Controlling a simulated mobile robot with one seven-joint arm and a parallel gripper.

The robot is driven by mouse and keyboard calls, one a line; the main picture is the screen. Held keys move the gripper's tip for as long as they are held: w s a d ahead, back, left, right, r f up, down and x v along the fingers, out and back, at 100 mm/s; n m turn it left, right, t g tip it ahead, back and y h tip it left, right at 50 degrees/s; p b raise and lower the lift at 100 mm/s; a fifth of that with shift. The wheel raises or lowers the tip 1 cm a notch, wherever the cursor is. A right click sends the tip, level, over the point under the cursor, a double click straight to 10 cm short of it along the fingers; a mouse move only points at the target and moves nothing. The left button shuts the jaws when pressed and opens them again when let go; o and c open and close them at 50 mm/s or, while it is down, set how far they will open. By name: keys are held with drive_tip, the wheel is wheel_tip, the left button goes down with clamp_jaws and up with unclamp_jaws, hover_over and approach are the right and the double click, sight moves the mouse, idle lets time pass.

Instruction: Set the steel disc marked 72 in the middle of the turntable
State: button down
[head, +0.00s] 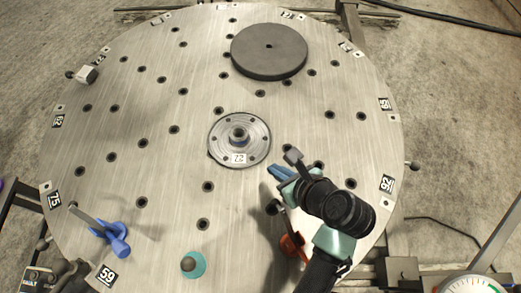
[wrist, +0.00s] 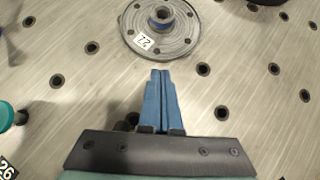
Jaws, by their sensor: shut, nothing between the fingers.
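The steel disc marked 72 (head: 255,132) lies flat near the middle of the round turntable (head: 110,130), its raised hub upward and its label at the near edge. It also shows at the top of the wrist view (wrist: 183,38). My gripper (head: 279,171) is to the lower right of the disc in the head view, apart from it. In the wrist view its blue fingers (wrist: 160,76) are together and empty, pointing at the disc with bare plate between. Whether the disc sits exactly at the centre I cannot tell.
A dark round plate (head: 269,52) lies at the far side. A blue clamp (head: 112,237), a teal knob (head: 193,264) and an orange-red piece (head: 293,246) stand along the near side. A dial gauge (head: 474,285) is at the lower right.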

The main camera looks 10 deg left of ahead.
sight(228, 121)
drive_tip(key=b+x, duration=0.2)
drive_tip(key=x, duration=0.7)
drive_tip(key=shift+w+a+f, duration=0.1)
drive_tip(key=shift+a+f, duration=0.15)
drive_tip(key=w+a, duration=0.2)
drive_tip(key=shift+w+a, duration=0.15)
drive_tip(key=shift+a, duration=0.1)
drive_tip(key=shift+w+a, duration=0.25)
drive_tip(key=shift+r, duration=0.1)
drive_tip(key=shift+w+a, duration=0.2)
drive_tip(key=w+a, duration=0.4)
drive_tip(key=w+a+p, duration=0.1)
drive_tip(key=w+a, duration=0.3)
drive_tip(key=a, duration=0.1)
drive_tip(key=shift+s+d+p, duration=0.1)
drive_tip(key=shift+d+p, duration=0.05)
drive_tip(key=shift+p, duration=0.15)
